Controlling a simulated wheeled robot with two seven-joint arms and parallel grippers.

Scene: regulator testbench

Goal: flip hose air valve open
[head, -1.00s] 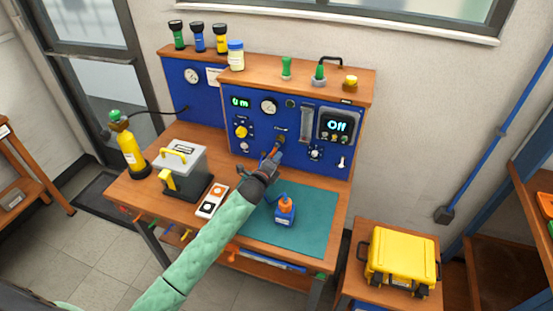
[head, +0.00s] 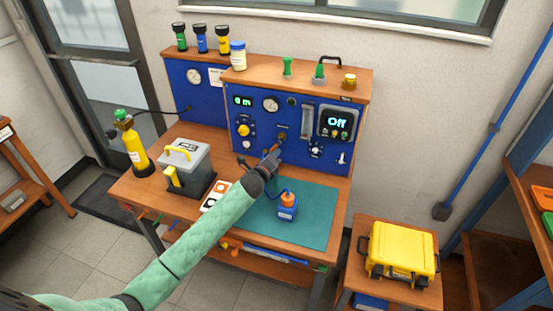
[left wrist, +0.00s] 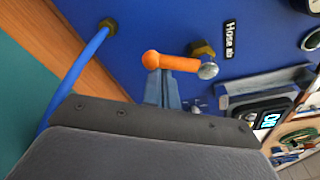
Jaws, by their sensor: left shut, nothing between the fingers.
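The hose air valve shows in the left wrist view as an orange lever (left wrist: 175,62) on a brass fitting (left wrist: 203,48), beside a "Hose air" label (left wrist: 229,40). The lever runs sideways in that view, its round end away from the fitting. In the head view the valve is small and partly hidden behind my gripper. My left gripper (head: 274,157) is at the blue panel (head: 240,115), just in front of the valve. In the left wrist view its shut, empty fingers (left wrist: 162,88) are right by the lever's round end; I cannot tell whether they touch. My right gripper is not in view.
A blue hose (left wrist: 80,75) runs from a second brass fitting near the fingers. A grey box (head: 186,165) and a yellow cylinder (head: 135,148) stand to the left.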

